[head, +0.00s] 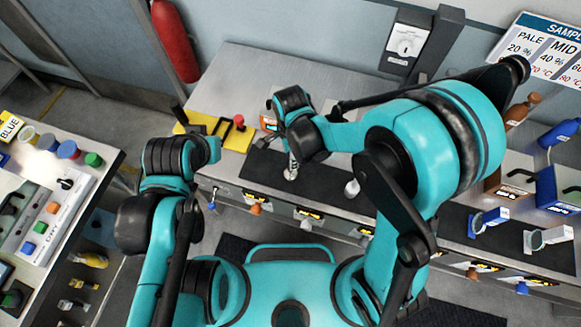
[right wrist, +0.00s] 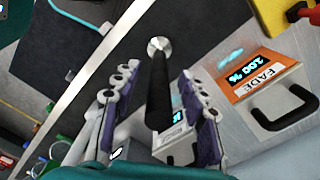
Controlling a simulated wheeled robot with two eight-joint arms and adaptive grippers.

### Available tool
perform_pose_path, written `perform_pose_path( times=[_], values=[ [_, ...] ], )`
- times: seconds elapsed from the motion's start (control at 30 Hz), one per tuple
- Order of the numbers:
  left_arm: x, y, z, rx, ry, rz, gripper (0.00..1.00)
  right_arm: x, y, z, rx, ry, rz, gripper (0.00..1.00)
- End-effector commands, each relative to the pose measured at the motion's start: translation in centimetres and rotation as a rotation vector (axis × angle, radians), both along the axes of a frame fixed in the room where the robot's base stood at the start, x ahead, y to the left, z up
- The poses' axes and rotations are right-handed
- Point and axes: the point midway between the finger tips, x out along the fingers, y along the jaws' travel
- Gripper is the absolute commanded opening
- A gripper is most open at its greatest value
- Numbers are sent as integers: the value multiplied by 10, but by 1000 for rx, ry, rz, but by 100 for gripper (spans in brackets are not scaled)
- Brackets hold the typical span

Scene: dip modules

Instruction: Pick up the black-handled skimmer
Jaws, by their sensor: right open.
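The skimmer's black handle (right wrist: 157,95) runs up the middle of the right wrist view, with a round silver end (right wrist: 158,47) over a dark mat. My right gripper (right wrist: 156,78) is open, with one purple-padded finger on each side of the handle; I cannot tell whether either touches it.
An orange FADE box (right wrist: 262,75) with a black handle stands beside the gripper. A yellow plate (head: 238,138) with a red knob lies on the bench to the left. A second silver tool (head: 352,188) is to the right on the mat. Blue and brown bottles stand at the right.

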Motion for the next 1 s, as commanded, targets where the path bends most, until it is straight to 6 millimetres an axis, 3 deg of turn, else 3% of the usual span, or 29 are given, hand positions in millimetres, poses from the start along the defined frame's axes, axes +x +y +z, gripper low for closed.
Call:
perform_pose_path(
  times=[0.1, 0.27, 0.73, 1.0],
  values=[
    [0, 0, 0, 0, 0, 0, 0, 0, 0, 1, 0, 0, 0, 40],
    [0, 0, 0, 0, 0, 0, 0, 0, 0, 1, 0, 0, 0, 0],
    [0, 0, 2, 0, 0, 0, 0, 0, 0, 7, 0, 0, 0, 0],
    [0, 0, 12, 0, 0, 0, 0, -2, -6, 48, 0, 0, -3, 0]
  ],
)
